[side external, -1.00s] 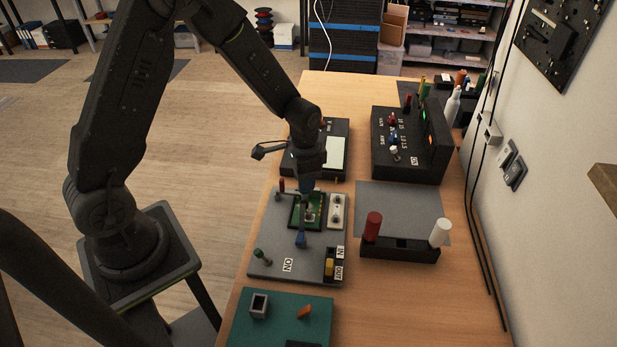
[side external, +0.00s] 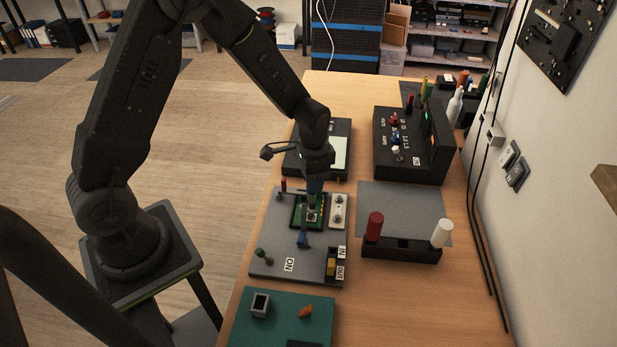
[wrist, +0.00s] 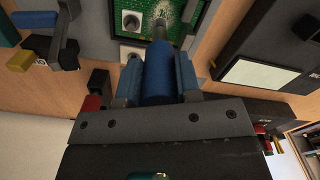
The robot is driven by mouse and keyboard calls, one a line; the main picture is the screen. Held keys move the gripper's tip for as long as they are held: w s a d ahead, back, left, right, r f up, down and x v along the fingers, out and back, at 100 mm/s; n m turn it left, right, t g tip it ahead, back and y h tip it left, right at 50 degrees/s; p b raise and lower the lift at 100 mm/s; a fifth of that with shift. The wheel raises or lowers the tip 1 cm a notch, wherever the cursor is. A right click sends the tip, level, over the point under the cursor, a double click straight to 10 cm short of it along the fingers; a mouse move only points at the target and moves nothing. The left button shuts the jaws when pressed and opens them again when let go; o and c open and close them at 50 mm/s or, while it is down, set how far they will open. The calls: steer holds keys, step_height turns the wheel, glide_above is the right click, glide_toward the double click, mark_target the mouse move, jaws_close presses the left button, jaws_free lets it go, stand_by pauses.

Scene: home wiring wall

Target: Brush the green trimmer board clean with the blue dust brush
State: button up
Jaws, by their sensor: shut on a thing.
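My gripper (side external: 314,188) is shut on the blue dust brush, low over the grey fixture plate (side external: 268,246). In the wrist view the blue handle of the dust brush (wrist: 158,72) sits between my two blue fingertips (wrist: 158,84). Its narrower grey end points at the green trimmer board (wrist: 128,20). In the side external view the green trimmer board (side external: 297,214) lies in a dark frame on the plate, partly hidden by my gripper and brush. Pale specks show on the board in the wrist view. I cannot tell whether the bristles touch it.
A white block with round terminals (side external: 338,212) sits right of the board. A blue lever (side external: 303,239) stands in front of it. A black holder (side external: 400,250) with red and white cylinders stands to the right, by a grey mat (side external: 405,205). A black control box (side external: 405,158) stands behind.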

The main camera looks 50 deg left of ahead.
steer(key=shift+s+f, duration=0.15)
steer(key=shift+s, duration=0.05)
steer(key=shift+s+a, duration=0.5)
steer(key=shift+s, duration=0.1)
steer(key=shift+w, duration=0.2)
stand_by(0.3)
steer(key=shift+w+d+r, duration=0.3)
steer(key=shift+w+d, duration=0.3)
steer(key=shift+w, duration=0.1)
steer(key=shift+s+a, duration=0.2)
steer(key=shift+s+a+f, duration=0.1)
steer(key=shift+s+a, duration=0.35)
steer(key=shift+s, duration=0.05)
stand_by(0.5)
steer(key=shift+w+d+f, duration=0.15)
steer(key=shift+w+d, duration=0.45)
steer(key=shift+d, duration=0.05)
